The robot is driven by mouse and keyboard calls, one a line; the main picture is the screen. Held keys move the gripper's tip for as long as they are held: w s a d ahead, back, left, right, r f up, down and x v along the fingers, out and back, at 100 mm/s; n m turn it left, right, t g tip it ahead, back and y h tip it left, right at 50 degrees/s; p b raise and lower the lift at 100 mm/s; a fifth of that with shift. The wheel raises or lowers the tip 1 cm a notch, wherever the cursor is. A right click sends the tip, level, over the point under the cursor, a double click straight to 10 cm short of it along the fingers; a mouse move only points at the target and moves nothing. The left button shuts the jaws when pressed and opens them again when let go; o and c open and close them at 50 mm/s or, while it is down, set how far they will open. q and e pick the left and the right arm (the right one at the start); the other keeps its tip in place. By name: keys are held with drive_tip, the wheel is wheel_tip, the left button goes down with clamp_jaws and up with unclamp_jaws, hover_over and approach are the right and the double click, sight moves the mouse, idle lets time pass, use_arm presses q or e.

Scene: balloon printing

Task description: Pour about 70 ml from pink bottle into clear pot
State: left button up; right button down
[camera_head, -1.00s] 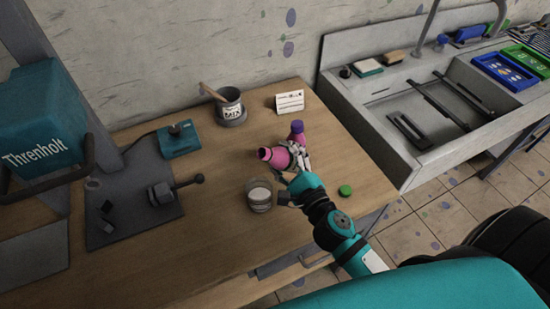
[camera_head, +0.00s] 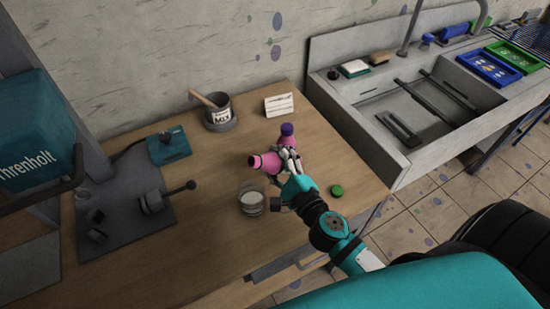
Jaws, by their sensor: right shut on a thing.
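My right gripper (camera_head: 290,165) is shut on a pink bottle (camera_head: 267,162). The bottle is tipped over, nearly on its side, with its narrow end pointing left. That end is above and a little behind the clear pot (camera_head: 252,199) as seen here. The clear pot stands upright on the wooden table and shows pale contents; their exact level is hard to read. No stream of liquid is visible between bottle and pot. The gripper's fingers hide part of the bottle. My left gripper is not in view.
A purple-capped bottle (camera_head: 287,132) stands just behind the gripper. A green cap (camera_head: 337,190) lies right of it. A grey Mix pot (camera_head: 220,114), a white card (camera_head: 279,105) and a teal device (camera_head: 169,146) stand farther back.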

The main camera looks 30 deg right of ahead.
drive_tip(key=shift+d+f+n, duration=0.2)
drive_tip(key=shift+f+n, duration=0.1)
drive_tip(key=shift+n, duration=0.5)
drive_tip(key=shift+d+f+n, duration=0.15)
drive_tip(key=shift+f+n, duration=0.1)
drive_tip(key=shift+n, duration=0.55)
idle(0.3)
drive_tip(key=shift+f+n, duration=0.5)
drive_tip(key=shift+n, duration=0.5)
drive_tip(key=shift+f, duration=0.1)
idle(0.4)
drive_tip(key=shift+f+n+p, duration=0.35)
drive_tip(key=shift+n+p, duration=0.1)
drive_tip(key=shift+n, duration=0.35)
idle(2.0)
drive_tip(key=shift+r+m+p, duration=0.3)
drive_tip(key=shift+r+m, duration=0.3)
drive_tip(key=shift+m, duration=0.6)
drive_tip(key=shift+r, duration=0.1)
